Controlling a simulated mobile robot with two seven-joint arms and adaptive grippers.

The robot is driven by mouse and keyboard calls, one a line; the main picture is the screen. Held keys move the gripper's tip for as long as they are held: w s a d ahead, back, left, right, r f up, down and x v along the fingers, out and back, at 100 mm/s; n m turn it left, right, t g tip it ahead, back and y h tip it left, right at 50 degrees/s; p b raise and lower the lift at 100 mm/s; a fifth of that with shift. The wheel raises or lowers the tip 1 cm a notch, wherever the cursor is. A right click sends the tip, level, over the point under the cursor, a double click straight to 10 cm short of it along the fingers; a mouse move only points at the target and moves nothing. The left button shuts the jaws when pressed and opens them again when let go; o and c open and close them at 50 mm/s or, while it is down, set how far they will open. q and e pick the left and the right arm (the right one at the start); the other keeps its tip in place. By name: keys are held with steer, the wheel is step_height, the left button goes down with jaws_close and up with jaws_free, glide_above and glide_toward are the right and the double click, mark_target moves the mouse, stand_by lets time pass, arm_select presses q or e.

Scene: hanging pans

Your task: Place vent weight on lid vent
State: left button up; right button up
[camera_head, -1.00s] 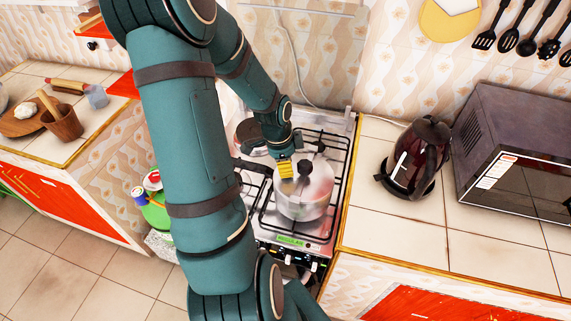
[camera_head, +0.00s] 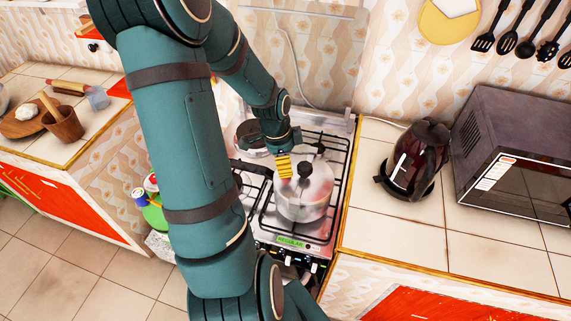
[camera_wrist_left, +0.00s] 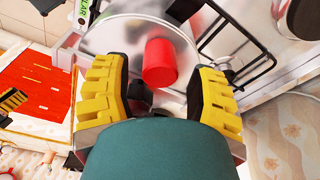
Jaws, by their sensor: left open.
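The silver pressure cooker (camera_head: 300,203) stands on the stove with its lid on; a black knob (camera_head: 305,169) is on the lid. My left gripper (camera_head: 284,167) is over the left side of the lid, its yellow fingers pointing down. In the left wrist view the fingers (camera_wrist_left: 160,78) are open, one on each side of a red cylinder (camera_wrist_left: 159,62), which looks like the vent weight. It shows against the lid (camera_wrist_left: 120,38); the vent is hidden, so I cannot tell whether it is seated. The head view does not show the red cylinder. My right gripper is not in view.
The gas stove (camera_head: 325,226) has black grates around the cooker. A dark kettle (camera_head: 415,160) and a microwave (camera_head: 520,155) stand on the right counter. A wooden mortar (camera_head: 63,122) is on the left counter.

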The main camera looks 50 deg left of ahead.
arm_select(q)
step_height(320, 180, up, 10)
steer(key=s+p, duration=0.1)
steer(key=shift+s+a, duration=0.15)
steer(key=shift+a, duration=0.2)
steer(key=shift+f, duration=0.1)
stand_by(0.3)
